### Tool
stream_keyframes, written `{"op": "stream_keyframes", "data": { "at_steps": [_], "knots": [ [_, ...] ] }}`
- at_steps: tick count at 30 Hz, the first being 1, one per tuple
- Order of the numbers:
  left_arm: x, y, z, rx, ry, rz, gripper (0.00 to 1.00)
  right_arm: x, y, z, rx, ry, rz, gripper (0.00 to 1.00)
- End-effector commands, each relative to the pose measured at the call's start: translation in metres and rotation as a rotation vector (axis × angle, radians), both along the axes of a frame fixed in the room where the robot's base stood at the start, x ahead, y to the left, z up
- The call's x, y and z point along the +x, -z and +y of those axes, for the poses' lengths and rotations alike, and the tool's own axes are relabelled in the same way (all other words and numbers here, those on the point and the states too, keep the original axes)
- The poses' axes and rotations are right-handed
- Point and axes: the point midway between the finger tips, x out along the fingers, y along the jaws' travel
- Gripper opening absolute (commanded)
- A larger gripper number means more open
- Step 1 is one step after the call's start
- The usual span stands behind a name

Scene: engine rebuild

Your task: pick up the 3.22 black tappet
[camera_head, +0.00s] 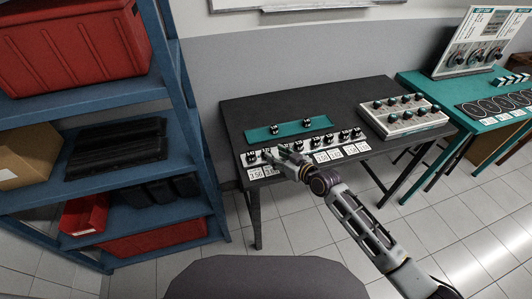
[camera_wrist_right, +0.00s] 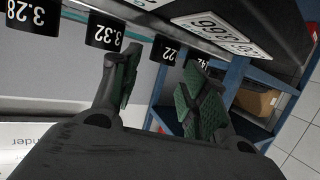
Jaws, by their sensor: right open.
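A black tappet (camera_wrist_right: 163,51) with white digits ending in 22 shows in the right wrist view; its first digit is not legible. It stands beyond and between the fingers of my right gripper (camera_wrist_right: 160,75), which is open and empty. In the head view my right gripper (camera_head: 283,154) is at the left part of a row of black tappets on a pale rack (camera_head: 308,152); the numbers are too small to read there. My left gripper is not in view.
Neighbouring tappets marked 3.32 (camera_wrist_right: 105,31) and 3.28 (camera_wrist_right: 25,12) stand close by. Two tappets are on a teal mat (camera_head: 290,130) behind the rack. A tray of several knobs (camera_head: 403,117) sits to the right. A blue shelf (camera_head: 95,102) stands left of the dark table (camera_head: 235,115).

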Motion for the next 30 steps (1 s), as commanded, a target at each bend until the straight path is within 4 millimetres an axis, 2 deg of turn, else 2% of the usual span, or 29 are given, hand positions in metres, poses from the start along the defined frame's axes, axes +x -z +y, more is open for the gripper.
{"op": "stream_keyframes", "data": {
  "at_steps": [14, 30],
  "knots": [
    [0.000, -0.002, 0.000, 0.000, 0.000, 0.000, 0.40, 0.004, 0.001, 0.004, 0.001, 0.000, 0.001, 0.44],
    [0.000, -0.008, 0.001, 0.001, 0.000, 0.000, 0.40, 0.033, 0.012, 0.033, 0.001, 0.001, 0.001, 0.44]
  ]
}}
